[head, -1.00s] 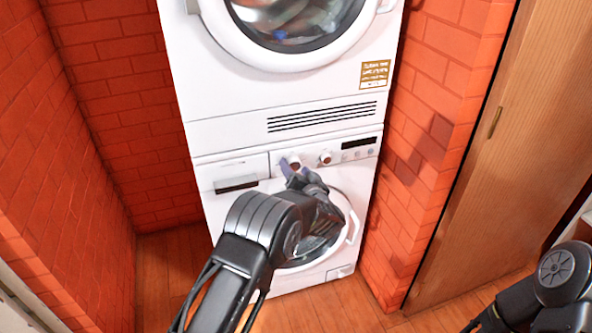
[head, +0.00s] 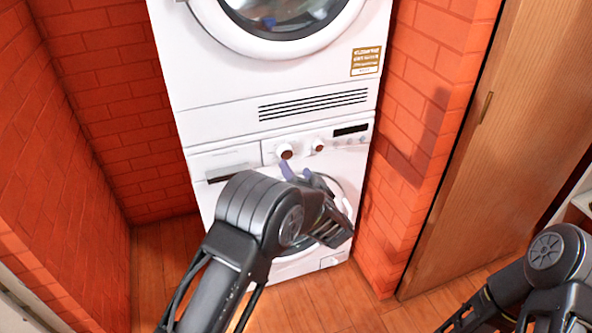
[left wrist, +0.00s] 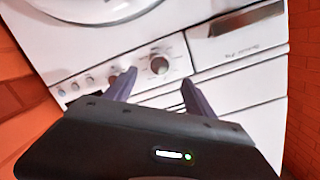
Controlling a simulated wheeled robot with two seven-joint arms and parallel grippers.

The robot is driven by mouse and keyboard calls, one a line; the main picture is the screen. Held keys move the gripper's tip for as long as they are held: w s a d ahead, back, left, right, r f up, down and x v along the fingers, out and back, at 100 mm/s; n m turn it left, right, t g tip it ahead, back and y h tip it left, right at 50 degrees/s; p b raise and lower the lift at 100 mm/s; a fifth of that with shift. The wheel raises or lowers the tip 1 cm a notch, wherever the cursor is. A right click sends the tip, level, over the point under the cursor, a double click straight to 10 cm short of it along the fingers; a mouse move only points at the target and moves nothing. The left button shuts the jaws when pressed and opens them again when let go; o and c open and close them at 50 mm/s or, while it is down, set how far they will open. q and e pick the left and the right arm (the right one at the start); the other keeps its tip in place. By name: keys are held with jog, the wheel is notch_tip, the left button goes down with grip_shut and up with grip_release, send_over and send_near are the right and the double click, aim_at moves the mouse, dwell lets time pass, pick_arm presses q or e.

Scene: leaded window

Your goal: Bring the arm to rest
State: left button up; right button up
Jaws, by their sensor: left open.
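My left gripper (head: 297,172) is in front of the lower white machine (head: 215,217), just below its left knob (head: 284,151). In the left wrist view my left gripper (left wrist: 160,92) has its two purple-grey fingers apart with nothing between them. The left knob (left wrist: 159,65) shows beyond the gap between the fingers, clear of them. My left arm hides much of the lower machine's round door (head: 345,204). My right arm (head: 545,280) shows at the lower right, with its gripper out of view.
An upper white machine (head: 215,90) with a round glass door stands on the lower one. Red brick walls (head: 110,100) close in on both sides. A wooden door (head: 520,150) stands at the right. The wooden floor (head: 160,265) is bare at the lower left.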

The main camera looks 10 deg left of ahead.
pick_arm(q)
jog(key=s+d+f+g+h+p, duration=0.1)
jog(key=s+f+g+h+p, duration=0.55)
jog(key=s+f, duration=1.1)
jog(key=s+d+f+g+h, duration=0.1)
jog(key=s+d+g+h, duration=0.1)
jog(key=s, duration=0.6)
jog(key=s+d+f+n+g+h, duration=0.1)
jog(key=s+d+g+h, duration=0.1)
jog(key=s, duration=0.7)
jog(key=s+d+f+n+g+h, duration=0.1)
jog(key=s+d+g+h, duration=0.1)
jog(key=s, duration=0.7)
jog(key=shift+s+d+f+g, duration=0.25)
jog(key=shift+d+f+g, duration=0.2)
jog(key=shift+d, duration=0.4)
jog(key=shift+h, duration=0.25)
